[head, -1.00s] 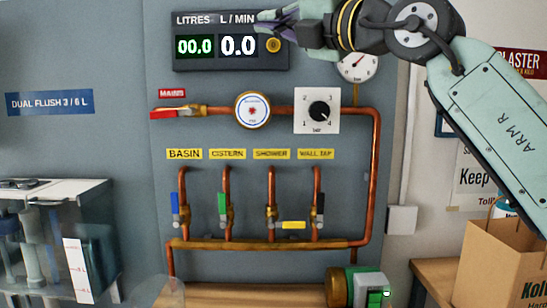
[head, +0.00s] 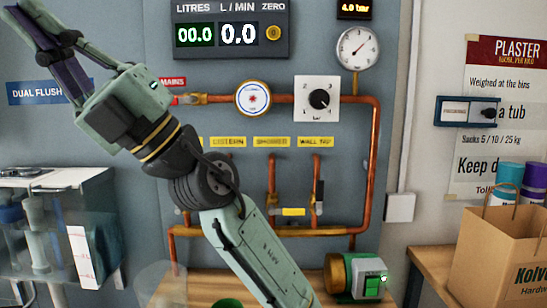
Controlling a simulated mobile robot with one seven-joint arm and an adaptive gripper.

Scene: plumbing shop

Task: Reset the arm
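My arm reaches up from the bottom of the head view and leans to the left across the pipe board. My gripper (head: 22,10) is at the upper left, pointing up and left. Its long dark fingers lie close together in this view, and I cannot tell whether a gap is between them. I see nothing held. The gripper is in front of the grey wall, above the blue dual flush sign (head: 36,94). My arm hides the basin valve, part of the cistern valve and part of the sign.
The meter panel (head: 281,54) reads 00.0 litres and 0.0 l/min. A round gauge (head: 357,48), pressure dial (head: 317,112) and copper pipe (head: 376,150) are on the board. A green-buttoned pump (head: 356,276) and paper bag (head: 508,258) stand right; a clear tank (head: 45,235) stands left.

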